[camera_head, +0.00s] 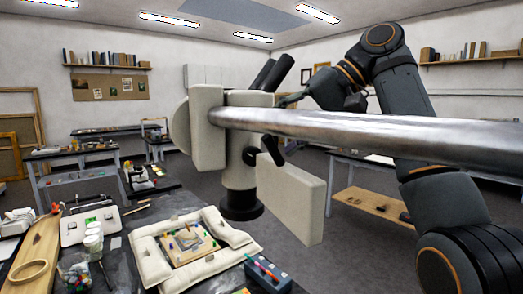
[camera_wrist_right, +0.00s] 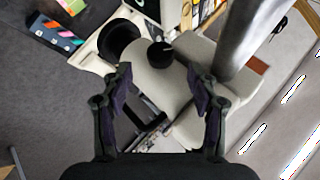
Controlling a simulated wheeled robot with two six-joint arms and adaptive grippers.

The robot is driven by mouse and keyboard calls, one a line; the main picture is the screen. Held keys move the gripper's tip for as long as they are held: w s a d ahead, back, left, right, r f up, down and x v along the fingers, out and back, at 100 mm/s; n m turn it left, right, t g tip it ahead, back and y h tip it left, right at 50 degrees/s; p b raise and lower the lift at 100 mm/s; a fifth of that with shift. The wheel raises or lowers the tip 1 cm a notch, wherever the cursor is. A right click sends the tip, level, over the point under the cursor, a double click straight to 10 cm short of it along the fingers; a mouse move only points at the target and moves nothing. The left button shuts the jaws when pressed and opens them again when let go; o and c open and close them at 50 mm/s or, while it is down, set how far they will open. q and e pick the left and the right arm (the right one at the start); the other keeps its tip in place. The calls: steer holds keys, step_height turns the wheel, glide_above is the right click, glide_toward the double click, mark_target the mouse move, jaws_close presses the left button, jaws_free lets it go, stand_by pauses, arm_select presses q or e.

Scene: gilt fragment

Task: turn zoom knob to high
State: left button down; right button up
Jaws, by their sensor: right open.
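A white microscope (camera_head: 240,165) hangs from a thick metal boom in the head view, with two black eyepieces at its top and a dark ring at its lower end. A small round black knob (camera_wrist_right: 160,53) sits on its pale body in the wrist view; I take it for the zoom knob, and its setting cannot be read. My right gripper (camera_wrist_right: 160,82) is open, its two fingers apart, with the knob showing between and beyond their tips. In the head view the right gripper (camera_head: 287,101) is beside the microscope's right side, partly hidden by the boom. My left gripper is not in view.
The metal boom (camera_head: 370,133) crosses close to my right arm. Below the microscope, a padded cushion (camera_head: 150,247) holds a framed fragment on the dark table. A small blue-grey box (camera_head: 268,275), jars (camera_head: 93,240) and a white device (camera_head: 90,222) stand nearby.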

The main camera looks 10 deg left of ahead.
mark_target(259, 151)
steer(key=x, duration=0.6)
steer(key=shift+a, duration=0.1)
steer(key=c, duration=1.2)
steer(key=shift+w, duration=0.1)
steer(key=shift+w+d+f+m+g+y+b, duration=0.15)
steer(key=shift+m+g+y, duration=0.25)
steer(key=shift+y, duration=0.55)
steer(key=shift+s+f+m+g+y+b, duration=0.15)
steer(key=shift+m+g+y, duration=0.25)
steer(key=shift+y, duration=0.5)
steer(key=shift+w+d+f+m+g+y+b, duration=0.1)
steer(key=shift+f+m+g+y+b, duration=0.15)
steer(key=shift+g+y, duration=0.5)
steer(key=shift+r+t+y, duration=0.1)
steer(key=shift+t+y, duration=0.15)
steer(key=shift+y, duration=0.15)
